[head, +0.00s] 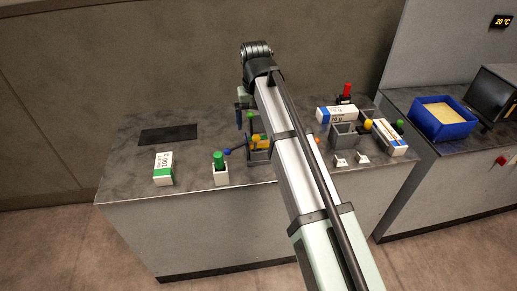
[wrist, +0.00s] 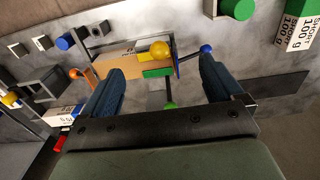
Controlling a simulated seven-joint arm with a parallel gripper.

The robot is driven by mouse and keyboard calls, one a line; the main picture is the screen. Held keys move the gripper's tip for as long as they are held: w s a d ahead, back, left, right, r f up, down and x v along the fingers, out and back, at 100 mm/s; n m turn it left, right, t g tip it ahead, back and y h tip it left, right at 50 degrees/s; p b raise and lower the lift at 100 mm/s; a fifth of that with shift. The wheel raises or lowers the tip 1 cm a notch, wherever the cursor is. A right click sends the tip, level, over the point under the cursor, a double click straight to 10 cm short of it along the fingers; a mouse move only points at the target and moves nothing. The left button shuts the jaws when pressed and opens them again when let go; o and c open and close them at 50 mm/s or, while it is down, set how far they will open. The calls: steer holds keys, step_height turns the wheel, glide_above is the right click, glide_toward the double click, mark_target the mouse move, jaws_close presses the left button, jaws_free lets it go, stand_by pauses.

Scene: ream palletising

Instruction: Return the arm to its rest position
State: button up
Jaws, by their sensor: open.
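My arm reaches up over the grey table (head: 125,180) from the lower right of the head view, with its elbow high above the back edge. My gripper (wrist: 160,82) shows in the wrist view as two dark blue fingers spread wide apart. It is open, with nothing clamped between the fingers. Beyond them lie a tan block (wrist: 118,57) with a green patch and a yellow ball (wrist: 160,49). In the head view the arm hides most of the gripper and part of the table's middle.
A white and green box (head: 163,166) and a green-topped piece (head: 219,161) stand at the left. A dark flat plate (head: 168,134) lies behind them. White and orange boxes (head: 337,114) and grey holders stand right of the arm. A blue bin (head: 443,120) sits on the right-hand counter.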

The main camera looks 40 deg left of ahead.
stand_by(0.4)
steer(key=d+f+m+g+h, duration=0.2)
steer(key=d+f+m+g, duration=0.15)
steer(key=d+f, duration=3.45)
steer(key=s+d+f+m+g, duration=0.2)
steer(key=s+d+f+m, duration=0.1)
steer(key=s+d+f, duration=0.85)
steer(key=s+d+f+m+y, duration=0.1)
steer(key=s+d+f, duration=0.3)
steer(key=s, duration=0.3)
steer(key=s+d+f+m+g+y, duration=0.1)
steer(key=s+d+f, duration=0.2)
steer(key=s+f, duration=0.2)
steer(key=s, duration=0.3)
steer(key=shift+d+f, duration=0.2)
steer(key=shift+d, duration=0.2)
